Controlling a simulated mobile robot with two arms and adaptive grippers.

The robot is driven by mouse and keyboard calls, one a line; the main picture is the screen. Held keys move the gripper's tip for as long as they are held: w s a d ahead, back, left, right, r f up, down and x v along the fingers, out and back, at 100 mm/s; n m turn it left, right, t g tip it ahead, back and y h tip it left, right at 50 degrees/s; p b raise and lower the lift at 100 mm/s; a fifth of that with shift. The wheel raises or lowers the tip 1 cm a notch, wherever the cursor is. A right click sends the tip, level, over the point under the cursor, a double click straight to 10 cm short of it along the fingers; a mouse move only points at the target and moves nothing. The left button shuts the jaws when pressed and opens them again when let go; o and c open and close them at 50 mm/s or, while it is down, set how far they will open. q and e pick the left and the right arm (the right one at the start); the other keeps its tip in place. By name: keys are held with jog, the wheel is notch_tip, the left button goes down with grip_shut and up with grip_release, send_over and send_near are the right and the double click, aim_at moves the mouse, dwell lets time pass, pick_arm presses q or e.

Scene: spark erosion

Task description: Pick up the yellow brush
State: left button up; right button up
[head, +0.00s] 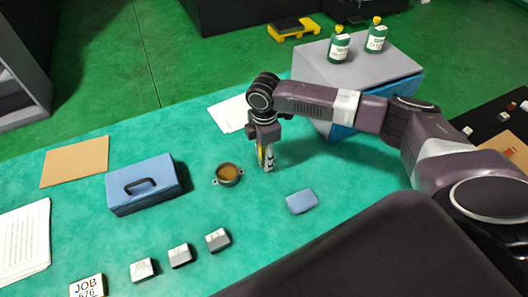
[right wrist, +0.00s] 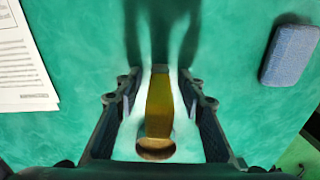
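The yellow brush (right wrist: 159,105) shows its yellow handle and rounded brown end in the right wrist view. In the head view the right gripper (head: 267,166) points down over the green table, and a thin yellow strip of the brush (head: 260,154) shows upright at the fingers. The brush's lower end is hidden, and I cannot tell whether it touches the table. My left gripper is not in view.
A small bowl (head: 228,174) stands just left of the gripper, and a blue-grey block (head: 301,201) lies to its right. A blue box with a handle (head: 148,190) is further left. A grey cabinet (head: 345,68) with two green bottles stands behind. Three small blocks sit in front.

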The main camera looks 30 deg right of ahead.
grip_shut()
dwell(0.3)
jog(key=shift+r, duration=0.1)
notch_tip(320, 180, up, 20)
jog(key=b, duration=0.1)
jog(key=shift+b, duration=0.35)
